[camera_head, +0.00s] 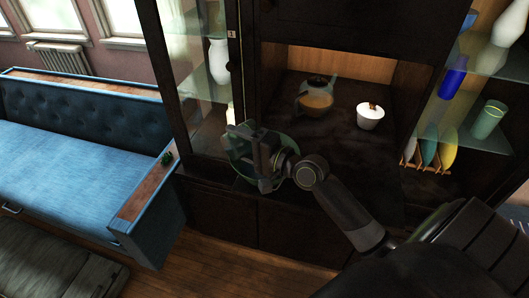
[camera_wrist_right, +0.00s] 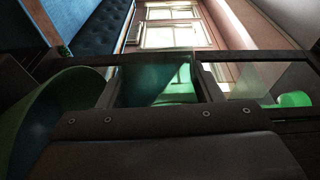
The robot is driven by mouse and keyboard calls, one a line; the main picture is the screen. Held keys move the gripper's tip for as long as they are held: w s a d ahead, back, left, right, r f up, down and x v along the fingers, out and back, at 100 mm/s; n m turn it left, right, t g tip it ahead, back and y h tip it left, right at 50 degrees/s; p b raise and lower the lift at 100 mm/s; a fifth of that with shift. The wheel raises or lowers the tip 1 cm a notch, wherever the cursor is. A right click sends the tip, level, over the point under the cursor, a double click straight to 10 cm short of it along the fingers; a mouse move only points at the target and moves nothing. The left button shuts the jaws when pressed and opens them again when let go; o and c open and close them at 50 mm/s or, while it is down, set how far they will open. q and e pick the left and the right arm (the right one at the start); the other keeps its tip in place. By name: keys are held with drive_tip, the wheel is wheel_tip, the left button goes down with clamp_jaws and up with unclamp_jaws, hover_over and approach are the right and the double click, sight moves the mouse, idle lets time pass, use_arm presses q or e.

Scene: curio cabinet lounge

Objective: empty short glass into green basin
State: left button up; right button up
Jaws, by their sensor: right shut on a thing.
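My right gripper (camera_head: 262,160) is in front of the cabinet, over the green basin (camera_head: 236,150), and hides much of it. In the right wrist view, a translucent green short glass (camera_wrist_right: 155,82) sits between the two fingers, and the right gripper (camera_wrist_right: 158,88) is shut on it. The curved green wall of the basin (camera_wrist_right: 58,108) shows at the left of that view. In the head view the glass is mostly hidden by the gripper, so its tilt and contents cannot be told. My left gripper is not in view.
A teapot with amber contents (camera_head: 316,102) and a white cup (camera_head: 370,116) stand in the cabinet's niche. Glass shelves at right hold a blue vase (camera_head: 454,77) and a green tumbler (camera_head: 488,119).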

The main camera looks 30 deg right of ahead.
drive_tip(key=shift+d+r+m, duration=0.15)
drive_tip(key=shift+r+m, duration=0.1)
drive_tip(key=shift+m, duration=0.15)
idle(0.7)
drive_tip(key=shift+a+f+n+g+p, duration=0.35)
drive_tip(key=shift+f+n, duration=0.3)
drive_tip(key=shift+n, duration=0.55)
